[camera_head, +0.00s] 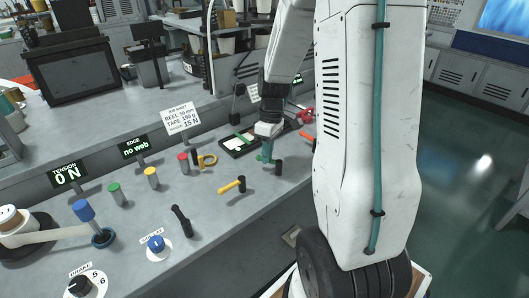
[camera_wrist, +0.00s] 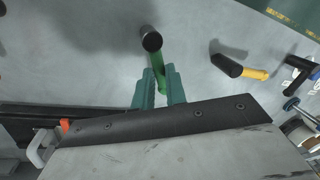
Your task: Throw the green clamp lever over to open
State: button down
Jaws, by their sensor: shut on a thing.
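The green clamp lever (camera_wrist: 158,70) is a green bar with a black knob (camera_wrist: 151,40) at its end, in the upper middle of the wrist view. My gripper (camera_wrist: 159,90) has its two teal fingers shut on the green bar, one on each side, below the knob. In the head view my gripper (camera_head: 266,153) is low over the grey bench, and the lever's black knob (camera_head: 279,167) shows just to its right. The arm and fingers hide most of the lever there, and its pivot is not clear.
A yellow lever with a black knob (camera_head: 232,186) lies left of my gripper, and also shows in the wrist view (camera_wrist: 255,74). An orange lever (camera_head: 306,135) is to the right. A black tray (camera_head: 236,147) is behind. Coloured posts and a blue knob (camera_head: 156,243) stand farther left.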

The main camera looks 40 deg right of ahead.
jog(key=n, duration=0.1)
jog(key=a+n, duration=0.1)
jog(key=n, duration=0.1)
jog(key=shift+s, duration=0.15)
jog(key=n, duration=0.1)
jog(key=a+n, duration=0.1)
jog(key=n, duration=0.1)
jog(key=shift+s+n+g+h, duration=0.3)
jog(key=shift+s+g+h, duration=0.1)
jog(key=n, duration=0.2)
jog(key=shift+s+a+n, duration=0.2)
jog(key=shift+s+n, duration=0.1)
jog(key=shift+s, duration=0.1)
jog(key=shift+s+a+n+h, duration=0.1)
jog(key=shift+s+n+h, duration=0.15)
jog(key=shift+n, duration=0.6)
jog(key=shift+s+a+n+h, duration=0.1)
jog(key=shift+s+n+h, duration=0.15)
jog(key=shift+n, duration=0.6)
jog(key=c, duration=1.4)
grip_release()
jog(key=shift+s, duration=0.1)
jog(key=shift+c, duration=0.2)
jog(key=shift+r, duration=0.1)
notch_tip(320, 180, up, 8)
jog(key=w, duration=0.1)
jog(key=shift+w+f, duration=0.2)
jog(key=shift+w, duration=0.05)
